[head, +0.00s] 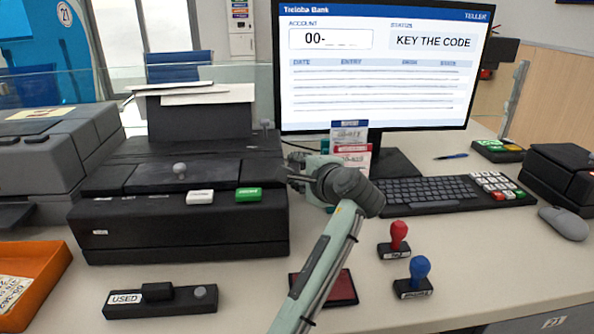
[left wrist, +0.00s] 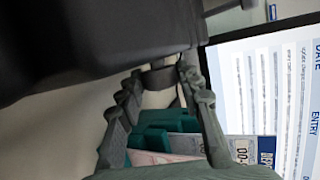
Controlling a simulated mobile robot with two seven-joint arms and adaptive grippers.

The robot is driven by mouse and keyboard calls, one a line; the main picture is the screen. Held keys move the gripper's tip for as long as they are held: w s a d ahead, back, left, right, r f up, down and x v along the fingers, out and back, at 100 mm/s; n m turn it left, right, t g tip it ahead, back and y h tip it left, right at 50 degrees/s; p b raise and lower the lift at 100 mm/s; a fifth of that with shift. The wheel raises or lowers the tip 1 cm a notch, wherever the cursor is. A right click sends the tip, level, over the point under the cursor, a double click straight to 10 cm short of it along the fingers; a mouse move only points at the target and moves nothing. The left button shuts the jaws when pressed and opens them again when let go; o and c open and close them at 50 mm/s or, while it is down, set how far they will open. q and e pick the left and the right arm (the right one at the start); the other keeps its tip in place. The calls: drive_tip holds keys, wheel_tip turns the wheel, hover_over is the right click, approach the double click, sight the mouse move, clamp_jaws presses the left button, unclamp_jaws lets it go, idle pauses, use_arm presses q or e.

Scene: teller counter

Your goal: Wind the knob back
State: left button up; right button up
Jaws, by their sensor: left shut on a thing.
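The black printer (head: 190,225) stands on the counter at the left of the head view, with paper at its back. My left gripper (head: 297,172) is at the printer's right side, its fingers pointing at that side. In the left wrist view the gripper (left wrist: 155,88) has its two fingers on either side of a short dark knob (left wrist: 159,78) beside the printer's dark body (left wrist: 90,40). It is shut on the knob. In the head view the fingers and wrist largely hide the knob, and its turn angle cannot be told. My right gripper is not in view.
A green holder with slips (head: 350,135) stands just behind the gripper, close to the fingers. The monitor (head: 380,60) and keyboard (head: 425,192) are to the right. Red (head: 397,240) and blue (head: 415,275) stamps and a dark red pad (head: 340,288) are in front.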

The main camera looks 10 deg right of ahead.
use_arm(q)
drive_tip(key=g, duration=0.3)
drive_tip(key=shift+w+r+m+h, duration=0.15)
drive_tip(key=shift+r+m+h, duration=0.15)
drive_tip(key=shift+r, duration=0.05)
drive_tip(key=shift+w+m+g, duration=0.15)
drive_tip(key=shift+m+g, duration=0.15)
drive_tip(key=shift+g, duration=1.3)
drive_tip(key=o, duration=1.2)
drive_tip(key=shift+c, duration=0.2)
drive_tip(key=v, duration=0.7)
drive_tip(key=shift+r, duration=0.35)
